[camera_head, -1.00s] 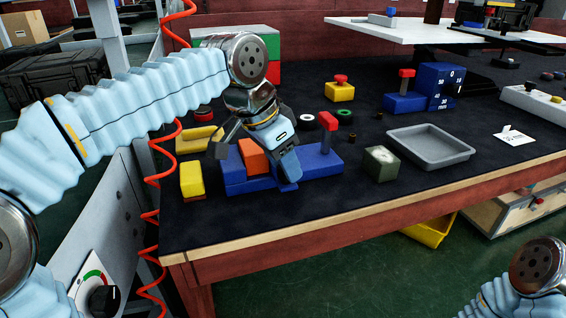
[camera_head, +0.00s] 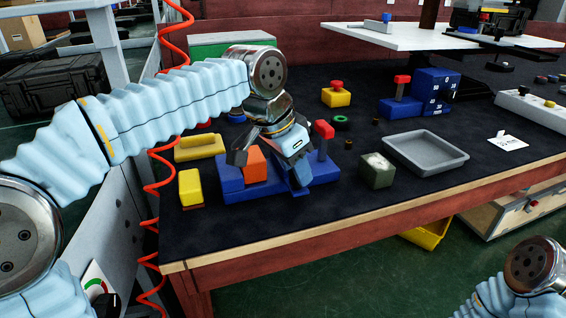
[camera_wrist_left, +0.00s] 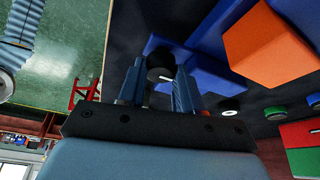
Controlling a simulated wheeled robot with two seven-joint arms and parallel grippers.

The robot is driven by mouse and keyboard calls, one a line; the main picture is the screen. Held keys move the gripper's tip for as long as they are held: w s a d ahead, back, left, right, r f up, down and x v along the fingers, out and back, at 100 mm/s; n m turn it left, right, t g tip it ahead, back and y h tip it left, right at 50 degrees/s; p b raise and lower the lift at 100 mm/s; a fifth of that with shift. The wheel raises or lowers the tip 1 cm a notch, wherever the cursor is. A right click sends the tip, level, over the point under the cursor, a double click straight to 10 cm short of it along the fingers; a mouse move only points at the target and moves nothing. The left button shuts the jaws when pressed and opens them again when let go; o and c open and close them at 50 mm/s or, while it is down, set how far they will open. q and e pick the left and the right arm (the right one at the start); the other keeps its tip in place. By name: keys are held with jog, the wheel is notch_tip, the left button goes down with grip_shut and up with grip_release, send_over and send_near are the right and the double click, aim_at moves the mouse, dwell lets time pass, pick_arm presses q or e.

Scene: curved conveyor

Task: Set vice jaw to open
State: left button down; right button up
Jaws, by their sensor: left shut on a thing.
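The blue vice (camera_head: 232,190) lies along the near left part of the bench, with an orange block (camera_head: 255,166) standing up at its left half and a red-topped handle (camera_head: 324,131) at its right end. My left gripper (camera_head: 299,178) reaches down to the vice just right of the orange block. In the wrist view its two fingers (camera_wrist_left: 160,90) are closed around a dark round knob (camera_wrist_left: 160,74) beside blue vice parts. The orange block (camera_wrist_left: 265,42) is apart from the fingers there. My arm hides part of the vice, so its jaw gap is unclear. My right gripper is out of view.
A yellow block (camera_head: 190,187) stands left of the vice. A green-grey cube (camera_head: 376,172) and a grey tray (camera_head: 425,152) are to the right. A blue block with a red-topped handle (camera_head: 401,104) stands farther back. The bench's wooden front edge is close.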

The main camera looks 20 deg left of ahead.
pick_arm(q)
jog(key=shift+w+d+r, duration=0.1)
jog(key=shift+d, duration=0.05)
jog(key=c, duration=1.2)
grip_release()
jog(key=shift+o, duration=0.9)
jog(key=p+v, duration=0.2)
jog(key=v, duration=1.1)
jog(key=shift+r, duration=0.25)
